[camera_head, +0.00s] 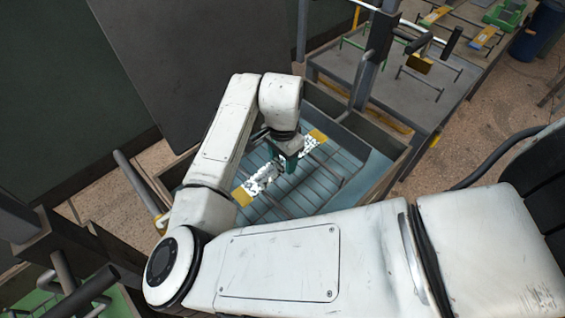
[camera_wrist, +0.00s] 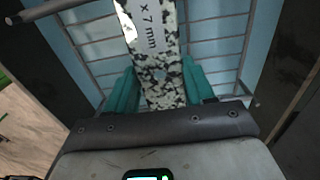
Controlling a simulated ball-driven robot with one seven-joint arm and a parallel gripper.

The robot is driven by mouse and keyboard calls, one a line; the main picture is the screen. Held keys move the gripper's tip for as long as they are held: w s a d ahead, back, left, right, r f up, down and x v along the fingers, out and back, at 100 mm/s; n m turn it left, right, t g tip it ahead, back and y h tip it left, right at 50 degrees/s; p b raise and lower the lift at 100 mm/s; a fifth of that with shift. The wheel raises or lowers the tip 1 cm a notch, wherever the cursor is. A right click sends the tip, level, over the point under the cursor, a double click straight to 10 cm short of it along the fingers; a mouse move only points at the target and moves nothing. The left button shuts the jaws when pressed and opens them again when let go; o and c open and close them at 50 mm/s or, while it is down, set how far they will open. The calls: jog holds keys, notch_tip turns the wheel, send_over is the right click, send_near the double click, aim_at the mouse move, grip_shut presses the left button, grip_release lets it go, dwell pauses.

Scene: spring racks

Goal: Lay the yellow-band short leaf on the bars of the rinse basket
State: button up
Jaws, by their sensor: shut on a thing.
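The yellow-band short leaf (camera_head: 265,176) is a flat strip, speckled black and white, with a yellow band at each end. In the head view it lies slantwise over the rinse basket (camera_head: 310,197), a grid of thin grey bars in a blue trough. My gripper (camera_head: 287,150) points down over the basket and is shut on the leaf near its middle. In the wrist view the leaf (camera_wrist: 155,45) runs between the teal fingers (camera_wrist: 160,88), with a printed label reading "x 7 mm". The basket bars (camera_wrist: 215,48) show behind it. I cannot tell whether the leaf touches the bars.
A brown wall edges the trough (camera_head: 388,182). A grey table (camera_head: 400,75) with bar racks and yellow-marked pieces stands behind at the right. A green tray (camera_head: 503,14) and a blue bin (camera_head: 540,32) are at the far right. A dark rack post (camera_head: 375,50) rises beside the basket.

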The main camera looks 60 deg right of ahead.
aim_at(283, 161)
jog(key=shift+f, duration=0.65)
jog(key=o, duration=1.4)
notch_tip(283, 161, up, 13)
jog(key=p, duration=0.6)
